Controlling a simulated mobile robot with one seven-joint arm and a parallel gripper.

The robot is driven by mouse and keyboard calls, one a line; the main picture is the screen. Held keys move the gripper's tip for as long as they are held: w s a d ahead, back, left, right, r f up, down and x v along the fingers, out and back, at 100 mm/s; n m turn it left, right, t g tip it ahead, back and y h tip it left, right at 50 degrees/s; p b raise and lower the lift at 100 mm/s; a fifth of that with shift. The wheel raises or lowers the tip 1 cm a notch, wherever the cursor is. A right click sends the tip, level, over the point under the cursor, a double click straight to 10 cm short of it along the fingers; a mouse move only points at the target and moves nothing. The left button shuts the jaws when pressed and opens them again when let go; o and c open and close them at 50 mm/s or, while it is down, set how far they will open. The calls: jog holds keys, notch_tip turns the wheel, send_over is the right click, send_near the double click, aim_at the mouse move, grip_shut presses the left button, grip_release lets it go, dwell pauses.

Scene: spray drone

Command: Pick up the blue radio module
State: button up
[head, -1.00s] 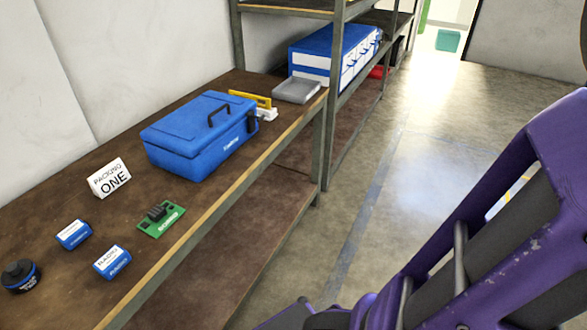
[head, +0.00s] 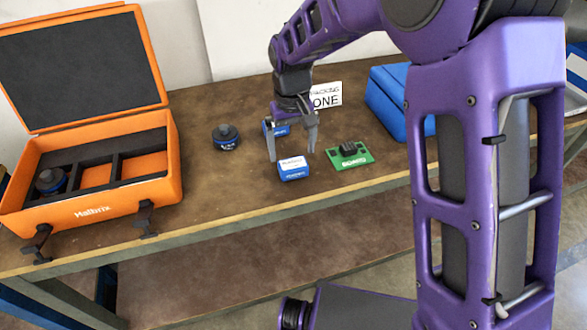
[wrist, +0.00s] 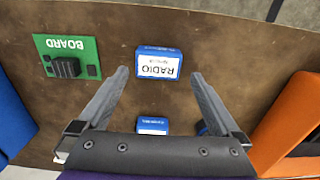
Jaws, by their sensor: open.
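The blue radio module (head: 293,169) is a small blue box with a white label on the brown table, near the front edge. In the wrist view the radio module (wrist: 158,64) shows its RADIO label upside down. My gripper (head: 291,154) is open and empty, pointing down above the table by the module. In the wrist view the module appears between the fingertips of my gripper (wrist: 160,74), and I see no contact. A second blue box (head: 277,129) sits behind, partly hidden by my gripper; the wrist view also shows it (wrist: 152,122).
A green board (head: 349,154) lies right of the module. A black round part (head: 226,137) is to the left. An open orange case (head: 120,203) with dark foam compartments stands at far left. A PACKING ONE sign (head: 326,96) and a blue toolbox (head: 388,95) are behind.

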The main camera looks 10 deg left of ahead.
aim_at(293, 163)
jog(key=shift+w+f+b, duration=0.2)
jog(key=shift+f+b, duration=0.35)
jog(key=shift+f, duration=2.5)
jog(key=shift+r, duration=0.1)
jog(key=c, duration=1.2)
